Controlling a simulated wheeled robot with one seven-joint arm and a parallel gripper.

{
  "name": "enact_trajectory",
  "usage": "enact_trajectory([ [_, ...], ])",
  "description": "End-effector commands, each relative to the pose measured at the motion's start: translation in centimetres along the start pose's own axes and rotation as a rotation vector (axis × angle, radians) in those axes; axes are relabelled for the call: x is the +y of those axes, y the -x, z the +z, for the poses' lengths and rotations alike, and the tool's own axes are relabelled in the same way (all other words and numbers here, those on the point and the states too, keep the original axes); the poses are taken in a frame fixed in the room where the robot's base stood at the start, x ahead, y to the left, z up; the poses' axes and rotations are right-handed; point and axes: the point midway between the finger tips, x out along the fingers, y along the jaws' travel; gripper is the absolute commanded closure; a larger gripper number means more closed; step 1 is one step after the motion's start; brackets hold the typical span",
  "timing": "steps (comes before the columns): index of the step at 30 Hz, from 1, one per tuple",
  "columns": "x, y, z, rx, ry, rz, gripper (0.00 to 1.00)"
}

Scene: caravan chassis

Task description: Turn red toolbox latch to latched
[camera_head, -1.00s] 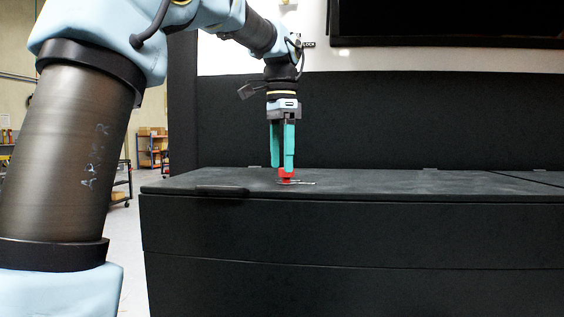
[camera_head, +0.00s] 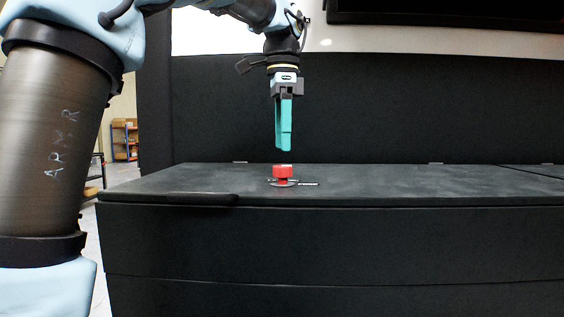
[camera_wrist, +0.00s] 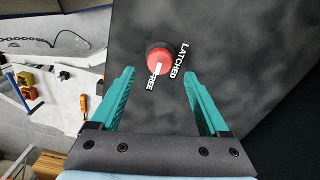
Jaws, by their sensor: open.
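The red latch knob (camera_head: 283,172) stands on the black top of the chest, on a dark round base. In the wrist view the red knob (camera_wrist: 158,62) has a white mark that points at the word FREE; the word LATCHED lies to the right of it. My gripper (camera_head: 283,148) points down above the knob with a clear gap between them. In the wrist view the two teal fingers of my gripper (camera_wrist: 160,72) are apart and empty, with the knob ahead, between and beyond their tips.
The black chest top (camera_head: 400,185) is flat and mostly clear around the knob. A dark handle-like strip (camera_head: 195,199) lies along its front left edge. A black panel (camera_head: 400,110) rises behind it. Shelves with boxes (camera_head: 125,138) stand far left.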

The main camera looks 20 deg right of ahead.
Motion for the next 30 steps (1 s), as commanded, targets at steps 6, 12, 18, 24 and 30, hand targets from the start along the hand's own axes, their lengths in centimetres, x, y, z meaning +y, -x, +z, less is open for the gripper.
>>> enact_trajectory([
  [6,0.0,-3.5,0.1,-0.001,0.001,0.002,0.21],
  [12,0.0,-5.0,0.0,0.000,0.001,0.000,0.21],
  [18,0.0,-5.2,0.0,0.001,0.001,-0.001,0.21],
  [24,0.0,-5.2,0.0,0.001,0.001,0.000,0.34],
  [30,0.0,-5.2,0.0,0.001,0.001,0.000,0.56],
])
